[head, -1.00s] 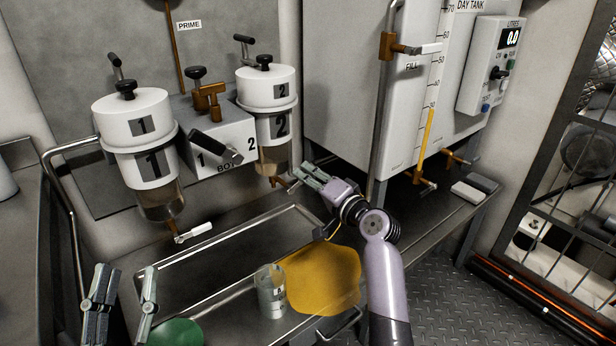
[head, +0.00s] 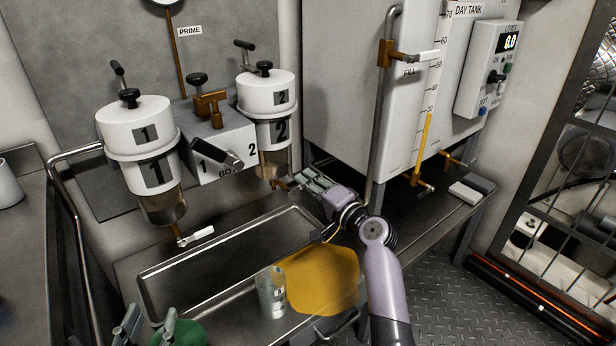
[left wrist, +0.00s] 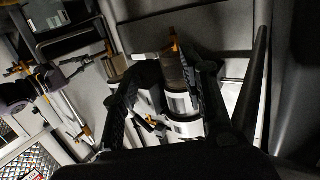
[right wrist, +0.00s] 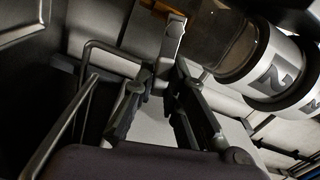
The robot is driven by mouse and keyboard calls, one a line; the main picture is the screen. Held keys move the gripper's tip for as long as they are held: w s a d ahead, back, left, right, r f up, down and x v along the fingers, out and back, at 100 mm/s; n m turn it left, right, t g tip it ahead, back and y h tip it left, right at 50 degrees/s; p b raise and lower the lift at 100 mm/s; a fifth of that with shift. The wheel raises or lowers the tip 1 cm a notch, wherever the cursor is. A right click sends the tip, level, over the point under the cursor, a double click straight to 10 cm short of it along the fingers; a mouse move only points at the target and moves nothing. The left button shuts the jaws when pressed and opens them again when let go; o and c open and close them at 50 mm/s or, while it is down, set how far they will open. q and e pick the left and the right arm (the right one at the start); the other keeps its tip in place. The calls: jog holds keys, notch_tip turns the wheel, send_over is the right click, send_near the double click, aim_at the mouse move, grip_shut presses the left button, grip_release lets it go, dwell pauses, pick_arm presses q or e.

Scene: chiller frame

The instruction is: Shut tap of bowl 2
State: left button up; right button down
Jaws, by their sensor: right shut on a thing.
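Bowl 2 (head: 268,118) is a white canister with a clear lower cup, on the right of the valve box. Its brass tap (head: 270,182) hangs beneath the cup. My right gripper (head: 298,183) is at this tap, shut on its pale lever; in the right wrist view the lever (right wrist: 172,38) runs up from between the fingertips (right wrist: 162,78). The fingers partly hide the lever in the head view. My left gripper (head: 148,318) is open and empty at the bottom left; its spread fingers also show in the left wrist view (left wrist: 172,75).
Bowl 1 (head: 140,135) with its white-levered tap (head: 195,237) hangs to the left. A metal tray (head: 160,285) lies below. A clear beaker (head: 270,292), a yellow patch (head: 320,280) and a green object (head: 188,335) are in front. The day tank (head: 345,100) stands right of bowl 2.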

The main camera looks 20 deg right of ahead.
pick_arm(q)
jog(key=s+a+f+g, duration=0.1)
jog(key=s+f+g, duration=0.1)
jog(key=f, duration=0.1)
jog(key=s+a+f+g+y+p, duration=0.1)
jog(key=s+f+g, duration=0.1)
jog(key=f, duration=0.1)
jog(key=s+a+f+g+y+p, duration=0.1)
jog(key=s+f+g, duration=0.1)
jog(key=f, duration=0.1)
jog(key=shift+f+g, duration=0.4)
pick_arm(e)
jog(key=m, duration=0.1)
jog(key=f+m, duration=0.1)
jog(key=m, duration=0.1)
jog(key=shift+f, duration=0.3)
jog(key=shift+f, duration=0.1)
jog(key=c, duration=1.6)
grip_release()
jog(key=shift+d, duration=0.1)
jog(key=shift+s, duration=0.1)
jog(key=v, duration=1.1)
jog(key=shift+s+d, duration=0.15)
jog(key=shift+s, duration=0.25)
